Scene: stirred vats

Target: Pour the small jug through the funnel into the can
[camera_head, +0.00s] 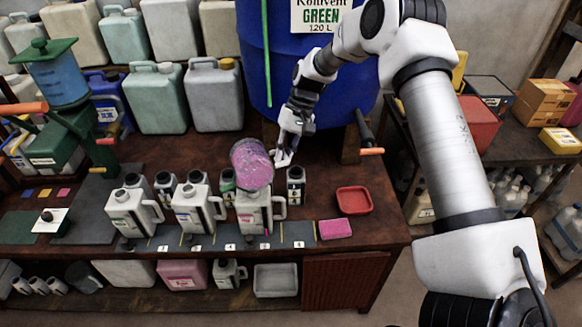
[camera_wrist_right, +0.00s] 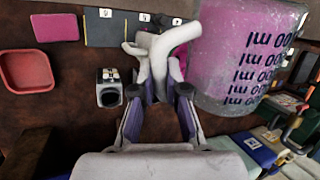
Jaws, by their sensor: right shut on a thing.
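The small jug (camera_head: 252,165) is a see-through vessel with pink liquid in it, tilted over the right-hand can of the front row. It fills the right of the wrist view (camera_wrist_right: 245,60), its dark volume marks showing. My right gripper (camera_head: 284,152) is shut on the jug's pale handle, which lies between the fingers in the wrist view (camera_wrist_right: 160,95). The white can (camera_head: 256,212) with a side handle stands upright below the jug. The jug hides the can's top, and I cannot make out a funnel there. My left gripper is not in view.
Two similar cans (camera_head: 131,212) (camera_head: 197,208) stand to the left, with small dark bottles behind. A red tray (camera_head: 354,200) and a pink sponge (camera_head: 335,229) lie to the right. A big blue vat (camera_head: 290,70) stands behind. Bare bench shows around the tray.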

